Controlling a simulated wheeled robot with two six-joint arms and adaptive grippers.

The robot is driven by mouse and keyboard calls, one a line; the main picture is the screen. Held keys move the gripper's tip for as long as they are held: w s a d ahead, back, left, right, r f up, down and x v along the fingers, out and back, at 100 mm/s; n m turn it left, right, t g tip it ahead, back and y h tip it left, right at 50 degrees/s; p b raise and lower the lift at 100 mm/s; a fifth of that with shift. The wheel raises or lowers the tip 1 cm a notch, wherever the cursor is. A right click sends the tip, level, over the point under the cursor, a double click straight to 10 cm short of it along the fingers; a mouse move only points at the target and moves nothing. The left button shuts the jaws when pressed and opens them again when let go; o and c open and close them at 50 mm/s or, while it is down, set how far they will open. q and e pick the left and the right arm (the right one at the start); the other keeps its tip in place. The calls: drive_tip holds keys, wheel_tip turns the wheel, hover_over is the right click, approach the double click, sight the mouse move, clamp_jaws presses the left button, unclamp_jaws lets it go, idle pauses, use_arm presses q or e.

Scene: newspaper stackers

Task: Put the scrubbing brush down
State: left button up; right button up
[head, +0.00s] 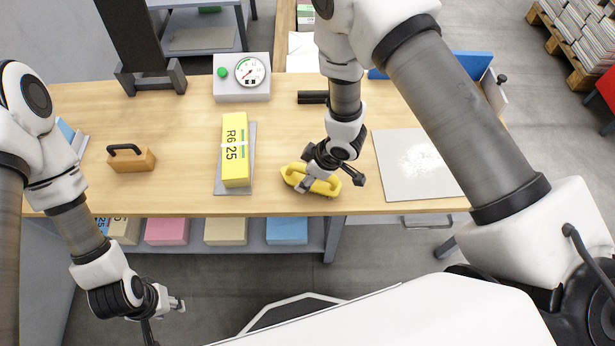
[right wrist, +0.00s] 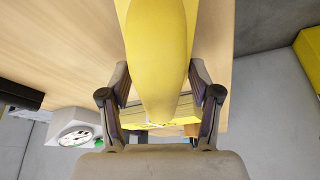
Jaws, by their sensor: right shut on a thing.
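The yellow scrubbing brush (head: 296,178) is at the front edge of the wooden table (head: 290,115), right of the yellow bundle. My right gripper (head: 318,183) is over it and shut on its handle. In the right wrist view the brush's yellow handle (right wrist: 158,60) runs between the two fingers of the right gripper (right wrist: 160,100). I cannot tell whether the brush's underside touches the tabletop. My left gripper (head: 166,318) hangs empty in front of the table at the lower left, with its fingers apart.
A yellow "R6 25" bundle (head: 235,150) lies on a grey plate. A wooden block with a black handle (head: 132,160) sits at left, a gauge box (head: 242,78) at the back. A pale powdery board (head: 410,170) lies at right. Bare wood separates bundle and brush.

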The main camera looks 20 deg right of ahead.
drive_tip(key=shift+s, duration=0.1)
drive_tip(key=o, duration=1.1)
drive_tip(key=shift+r, duration=0.1)
drive_tip(key=shift+d+r, duration=0.1)
drive_tip(key=shift+r, duration=0.25)
drive_tip(key=p+v, duration=0.1)
drive_tip(key=v, duration=1)
drive_tip(key=shift+s+d+r, duration=0.1)
drive_tip(key=shift+s+r, duration=0.05)
drive_tip(key=s+d+f+m+g+h, duration=0.1)
drive_tip(key=s+d+f+m, duration=0.3)
drive_tip(key=s, duration=0.5)
drive_tip(key=s+d+f+m+g+h, duration=0.1)
drive_tip(key=s+d+f+m, duration=0.3)
drive_tip(key=s+f, duration=0.5)
drive_tip(key=m+h, duration=0.1)
drive_tip(key=m, duration=0.1)
drive_tip(key=shift+s+d+f+m+g, duration=0.2)
drive_tip(key=shift+m+g, duration=0.2)
